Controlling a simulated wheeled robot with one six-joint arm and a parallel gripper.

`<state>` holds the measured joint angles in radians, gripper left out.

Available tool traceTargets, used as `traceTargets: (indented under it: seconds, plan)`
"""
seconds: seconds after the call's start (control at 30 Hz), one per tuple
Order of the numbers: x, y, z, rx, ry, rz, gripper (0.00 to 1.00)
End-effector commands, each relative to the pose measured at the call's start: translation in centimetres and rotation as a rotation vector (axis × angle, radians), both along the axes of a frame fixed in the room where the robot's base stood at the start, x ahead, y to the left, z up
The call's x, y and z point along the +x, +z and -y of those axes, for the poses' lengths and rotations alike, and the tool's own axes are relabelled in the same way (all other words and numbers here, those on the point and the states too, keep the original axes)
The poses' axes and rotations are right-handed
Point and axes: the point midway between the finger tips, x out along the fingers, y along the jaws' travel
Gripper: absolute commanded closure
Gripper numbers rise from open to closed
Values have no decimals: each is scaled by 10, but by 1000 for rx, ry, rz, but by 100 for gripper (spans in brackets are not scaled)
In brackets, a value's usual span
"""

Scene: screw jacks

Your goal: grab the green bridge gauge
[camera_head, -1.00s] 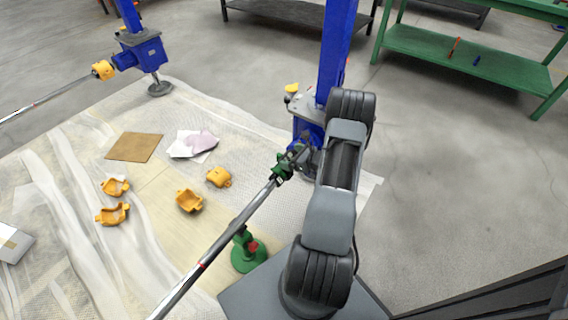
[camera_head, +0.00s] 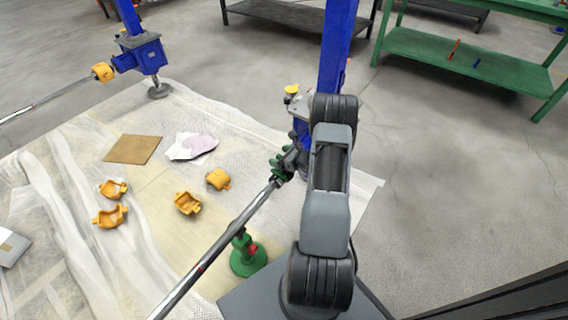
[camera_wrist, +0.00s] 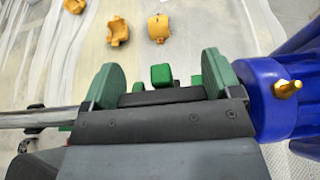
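The green bridge gauge (camera_wrist: 161,75) shows in the wrist view as a small upright green block with smaller green pieces beside it. My gripper (camera_wrist: 160,80) has two broad green fingers, spread wide, one on either side of these pieces. Gaps show between fingers and gauge, and I see no contact. The gauge's lower part is hidden behind my dark gripper body. In the head view, green parts (camera_head: 280,168) cluster at the upper end of the steel shaft (camera_head: 222,243), beside my arm. I cannot tell gauge from fingers there.
A blue screw jack (camera_head: 336,50) stands just behind, its blue housing (camera_wrist: 275,95) close right of my gripper. A green stand (camera_head: 247,258) is beneath the shaft. Orange housing halves (camera_head: 188,203) lie on the sheeting to the left. A green bench (camera_head: 470,65) is far right.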

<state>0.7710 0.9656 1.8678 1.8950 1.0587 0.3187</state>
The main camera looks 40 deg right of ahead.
Motion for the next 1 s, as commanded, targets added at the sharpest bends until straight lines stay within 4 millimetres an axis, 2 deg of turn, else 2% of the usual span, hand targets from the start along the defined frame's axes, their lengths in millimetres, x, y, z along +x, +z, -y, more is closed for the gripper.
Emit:
traceTargets:
  seconds: [0.03,0.4,0.43,0.47,0.77,0.87,1.0]
  plan:
    - [0,0,0,0,0,0,21]
    - [0,0,0,0,0,0,56]
    - [0,1,0,-1,0,1,56]
    - [0,1,0,-1,0,1,62]
    - [0,8,0,-1,1,2,62]
    - [0,17,0,-2,1,3,62]
    - [-1,40,1,-2,0,4,62]
